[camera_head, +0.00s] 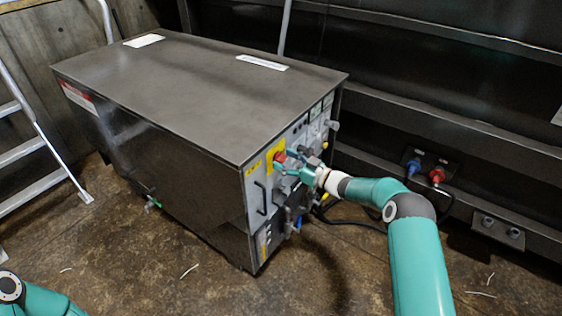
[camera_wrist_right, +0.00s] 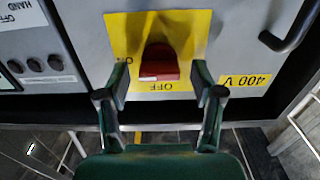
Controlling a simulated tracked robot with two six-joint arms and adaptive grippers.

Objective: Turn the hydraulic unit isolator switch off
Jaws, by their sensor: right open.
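The isolator switch is a red knob (camera_wrist_right: 160,64) on a yellow plate (camera_wrist_right: 188,24) marked ON and OFF, which appears upside down in the right wrist view. In the head view the red knob (camera_head: 280,157) sits on the front panel of the hydraulic unit (camera_head: 200,85). My right gripper (camera_wrist_right: 158,82) is open, with one finger on each side of the knob's lower part in the wrist view. I cannot tell whether the fingers touch it. In the head view the right gripper (camera_head: 287,168) partly covers the panel. Only a piece of my left arm shows; its gripper is out of view.
A black handle (camera_wrist_right: 290,28) and a 400 V label (camera_wrist_right: 247,80) are beside the yellow plate. Black buttons (camera_wrist_right: 35,65) are on the other side. A ladder (camera_head: 35,150) stands at the left. Blue and red plugs (camera_head: 436,176) are on the wall at right.

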